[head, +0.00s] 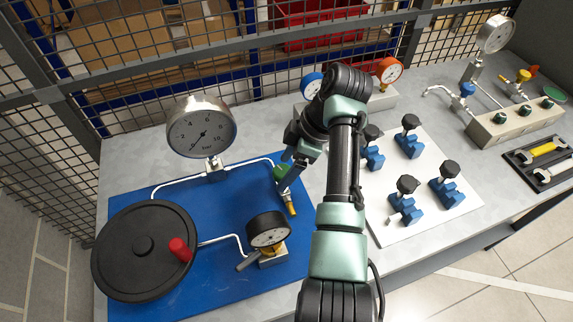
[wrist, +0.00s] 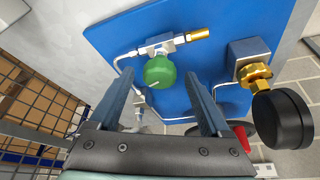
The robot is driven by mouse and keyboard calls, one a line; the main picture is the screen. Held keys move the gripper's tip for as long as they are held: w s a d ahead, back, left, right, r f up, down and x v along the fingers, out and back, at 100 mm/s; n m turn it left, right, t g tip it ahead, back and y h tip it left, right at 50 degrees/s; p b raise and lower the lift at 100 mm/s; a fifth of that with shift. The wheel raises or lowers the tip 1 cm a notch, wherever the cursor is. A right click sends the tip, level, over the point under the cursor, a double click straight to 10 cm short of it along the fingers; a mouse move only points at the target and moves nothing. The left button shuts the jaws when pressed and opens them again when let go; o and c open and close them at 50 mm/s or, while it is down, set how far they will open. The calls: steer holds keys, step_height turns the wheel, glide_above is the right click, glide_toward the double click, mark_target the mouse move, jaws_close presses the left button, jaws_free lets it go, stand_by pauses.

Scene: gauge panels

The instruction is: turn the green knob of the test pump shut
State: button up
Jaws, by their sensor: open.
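The green knob (head: 280,171) belongs to the test pump on the blue base plate (head: 210,275), beside a brass fitting (head: 291,207). My gripper (head: 288,177) is over the knob in the head view and partly hides it. In the wrist view the green knob (wrist: 160,71), with a pale mark on its face, shows between the two open fingers of my gripper (wrist: 159,80). It lies beyond the fingertips as seen there; I cannot tell whether they touch it. The pump's black handwheel (head: 130,270) has a red handle (head: 180,249).
A large gauge (head: 202,127) stands behind the knob and a small black-rimmed gauge (head: 267,230) in front. A white board (head: 395,235) with several black-knobbed blue valves lies to the right. A wire mesh fence (head: 120,120) runs behind the bench.

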jaws_close()
stand_by(0.5)
